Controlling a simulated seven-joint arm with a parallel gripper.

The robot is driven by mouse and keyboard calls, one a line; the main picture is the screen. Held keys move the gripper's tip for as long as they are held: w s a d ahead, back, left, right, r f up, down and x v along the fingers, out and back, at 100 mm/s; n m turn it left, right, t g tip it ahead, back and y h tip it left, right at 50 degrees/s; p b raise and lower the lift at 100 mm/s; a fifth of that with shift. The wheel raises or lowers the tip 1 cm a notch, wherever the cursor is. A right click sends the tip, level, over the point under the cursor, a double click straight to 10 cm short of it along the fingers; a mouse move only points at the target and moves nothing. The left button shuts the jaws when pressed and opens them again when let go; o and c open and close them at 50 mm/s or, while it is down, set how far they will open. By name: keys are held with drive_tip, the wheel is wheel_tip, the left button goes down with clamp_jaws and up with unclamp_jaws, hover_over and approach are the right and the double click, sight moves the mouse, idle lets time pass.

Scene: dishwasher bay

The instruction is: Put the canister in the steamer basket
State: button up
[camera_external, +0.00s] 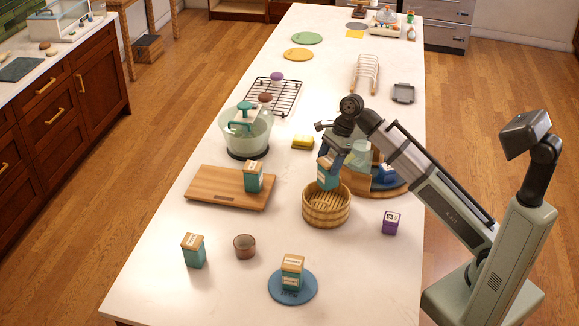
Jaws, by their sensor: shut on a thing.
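The canister (325,178), teal with a wooden-looking lid and a pale label, is held by my gripper (335,163) over the round wooden steamer basket (326,214). Its lower end is at the basket's opening and hides part of the far rim. I cannot tell whether it touches the basket inside. My gripper is shut on it, reaching down from the upper right. Similar teal canisters stand on the cutting board (253,177), on the bare counter (193,251) and on a blue plate (292,271).
A round wooden tray (397,188) with a blue-teal box lies close behind the basket, partly hidden by my arm. A purple box (391,222) stands right of the basket, a brown cup (244,246) to its left. A yellow sponge (303,142) and glass pot (246,137) are behind.

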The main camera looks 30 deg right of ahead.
sight(327, 182)
drive_tip(key=shift+f, duration=4.35)
drive_tip(key=shift+f, duration=0.1)
drive_tip(key=o, duration=1.2)
drive_tip(key=v, duration=1.2)
drive_tip(key=shift+o, duration=0.8)
drive_tip(key=shift+w, duration=0.1)
